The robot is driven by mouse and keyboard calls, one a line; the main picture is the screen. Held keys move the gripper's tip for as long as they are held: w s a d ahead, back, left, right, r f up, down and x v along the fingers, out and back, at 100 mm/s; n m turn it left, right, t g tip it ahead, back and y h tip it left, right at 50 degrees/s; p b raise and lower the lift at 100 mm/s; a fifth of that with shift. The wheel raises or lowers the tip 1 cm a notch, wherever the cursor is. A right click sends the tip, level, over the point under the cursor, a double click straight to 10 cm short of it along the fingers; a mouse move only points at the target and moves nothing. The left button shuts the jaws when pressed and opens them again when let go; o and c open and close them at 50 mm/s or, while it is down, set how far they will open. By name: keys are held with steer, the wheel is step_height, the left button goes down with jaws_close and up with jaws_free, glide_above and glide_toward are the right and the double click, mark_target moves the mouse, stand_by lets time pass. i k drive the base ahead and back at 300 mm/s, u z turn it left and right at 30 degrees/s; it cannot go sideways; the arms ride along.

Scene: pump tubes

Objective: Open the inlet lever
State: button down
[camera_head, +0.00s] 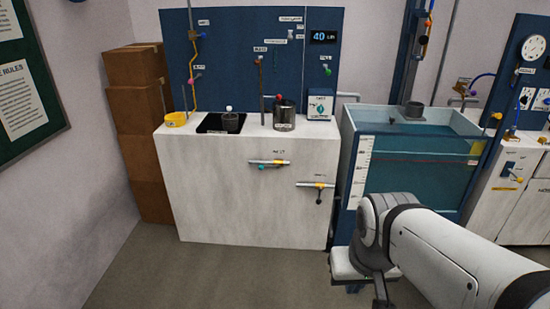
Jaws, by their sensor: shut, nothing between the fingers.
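Two short pipes with yellow valve bodies stick out of the white cabinet's front. The upper valve (268,162) has a teal lever (264,167) lying roughly along its pipe. A small label (278,152) sits above it, too small to read surely. The lower right valve (316,185) has a dark lever (319,196) hanging down, across its pipe. I cannot tell surely which one is the inlet lever. My gripper (381,302) is at the bottom of the view, pointing down, shut and empty. It is well apart from both levers, to their lower right; its tips are hardly visible.
The white cabinet (230,200) carries a metal beaker (284,118) and a yellow ring (176,119). A water tank (405,150) stands to its right, behind my arm. Floor before the cabinet is clear.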

mark_target(260, 167)
steer(key=z, duration=0.05)
steer(key=i, duration=1)
steer(key=z, duration=0.05)
